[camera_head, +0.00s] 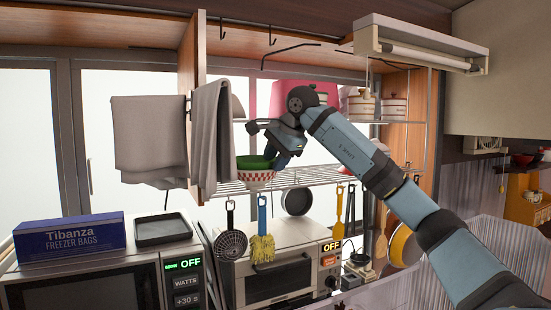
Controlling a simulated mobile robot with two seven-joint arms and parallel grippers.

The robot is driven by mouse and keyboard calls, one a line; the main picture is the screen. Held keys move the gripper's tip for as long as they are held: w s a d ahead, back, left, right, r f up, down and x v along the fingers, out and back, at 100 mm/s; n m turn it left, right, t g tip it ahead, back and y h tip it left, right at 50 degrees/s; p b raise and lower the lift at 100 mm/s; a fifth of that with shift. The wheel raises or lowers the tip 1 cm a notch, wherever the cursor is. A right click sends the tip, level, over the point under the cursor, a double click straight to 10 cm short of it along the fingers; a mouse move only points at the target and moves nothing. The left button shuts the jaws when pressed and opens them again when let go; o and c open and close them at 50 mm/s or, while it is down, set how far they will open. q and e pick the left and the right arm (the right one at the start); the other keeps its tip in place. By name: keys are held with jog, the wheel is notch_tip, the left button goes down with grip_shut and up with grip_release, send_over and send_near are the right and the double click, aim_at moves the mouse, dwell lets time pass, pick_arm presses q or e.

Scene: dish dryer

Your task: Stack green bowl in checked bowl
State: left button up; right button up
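The checked bowl (254,180), red and white, stands on the wire shelf of the rack, left of centre. The green bowl (254,161) sits inside it, its green rim showing above the checked rim. My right gripper (262,145) is just above and to the right of the bowls, coming in from the right. Its two fingers look spread apart, one pointing left above the bowls and one low near the green bowl's right edge. I cannot tell whether the lower finger touches the bowl. My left gripper is not in view.
The wire shelf (318,174) runs right behind my arm. Grey towels (212,135) hang close on the left. A hanging skimmer (231,243), yellow brush (262,247) and pan (297,201) are below. Pots (362,105) and a pink item (290,96) stand on the upper shelf.

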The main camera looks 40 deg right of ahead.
jog(key=v, duration=1.2)
jog(key=shift+r+b, duration=0.35)
jog(key=shift+b, duration=0.05)
